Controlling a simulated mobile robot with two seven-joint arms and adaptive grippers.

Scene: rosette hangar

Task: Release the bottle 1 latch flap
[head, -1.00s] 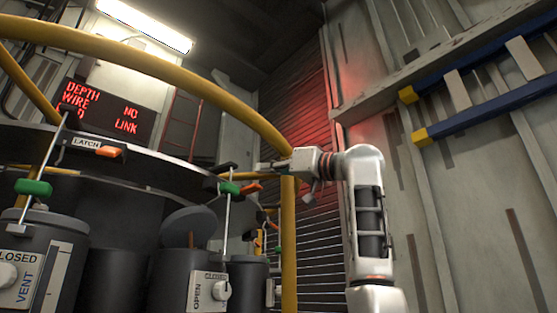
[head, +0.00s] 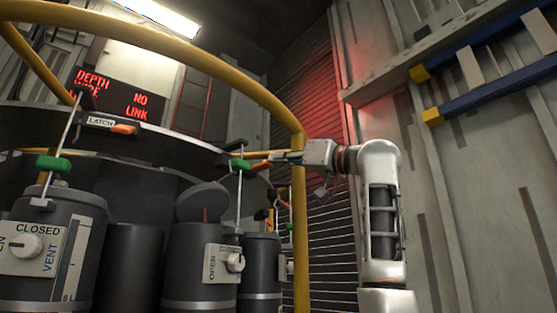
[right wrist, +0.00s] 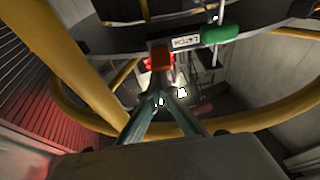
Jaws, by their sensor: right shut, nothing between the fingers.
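Two orange latch flaps show in the head view. One flap (head: 123,128) sits beside a LATCH label (head: 100,121) on the dark ring at left. The other flap (head: 260,166) is near the yellow post, and my right gripper (head: 275,158) is close to it. In the right wrist view this orange flap (right wrist: 160,60) sits just beyond my closed fingertips (right wrist: 158,100), by another LATCH label (right wrist: 186,42) and a green handle (right wrist: 220,34). My right gripper is shut and empty. I cannot tell whether it touches the flap, or which bottle is number 1. My left gripper is out of view.
Grey bottles hang below the ring, one with a CLOSED vent knob (head: 25,246) and one with an open lid (head: 202,202). A yellow rail (head: 225,80) and post (head: 301,240) stand close to my right arm. A red-lettered sign (head: 115,95) is behind.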

